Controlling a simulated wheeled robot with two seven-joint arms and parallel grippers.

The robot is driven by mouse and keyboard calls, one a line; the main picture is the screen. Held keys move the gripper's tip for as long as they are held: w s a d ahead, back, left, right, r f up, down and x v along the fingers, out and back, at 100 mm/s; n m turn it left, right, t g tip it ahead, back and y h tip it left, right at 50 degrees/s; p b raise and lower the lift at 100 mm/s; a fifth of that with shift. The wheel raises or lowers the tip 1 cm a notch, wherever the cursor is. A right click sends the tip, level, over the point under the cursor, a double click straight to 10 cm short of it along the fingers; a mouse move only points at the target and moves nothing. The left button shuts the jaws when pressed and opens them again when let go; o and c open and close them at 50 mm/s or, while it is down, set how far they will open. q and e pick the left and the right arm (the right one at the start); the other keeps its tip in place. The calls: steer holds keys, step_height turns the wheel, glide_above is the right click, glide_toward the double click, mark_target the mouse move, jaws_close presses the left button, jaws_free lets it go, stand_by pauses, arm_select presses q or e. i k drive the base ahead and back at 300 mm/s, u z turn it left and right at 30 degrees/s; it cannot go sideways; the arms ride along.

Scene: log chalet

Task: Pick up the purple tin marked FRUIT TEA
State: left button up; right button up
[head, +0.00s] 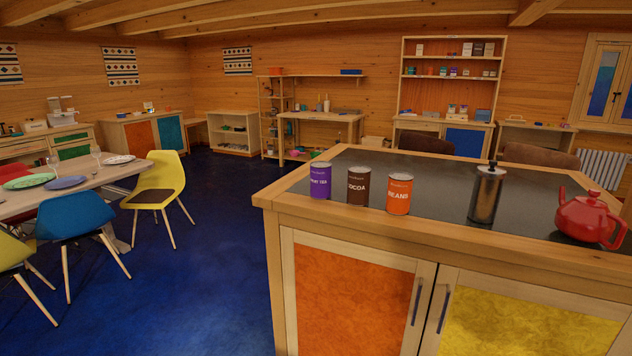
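The purple tin (320,181) stands upright on the near left corner of the kitchen island's dark top (442,176). Its label shows partly and ends in "TEA". A brown tin marked COCOA (358,187) stands just right of it, with a small gap. An orange tin marked BEANS (399,195) stands right of the brown one. Neither of my grippers shows in the head view.
A metal French press (486,193) and a red teapot (589,218) stand further right on the island. Blue floor (205,270) lies open left of the island. A yellow chair (161,186) and a dining table (84,186) stand further left.

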mark_target(321, 171)
steer(key=u, duration=1.15)
steer(key=i, duration=3.9)
steer(key=z, duration=3.35)
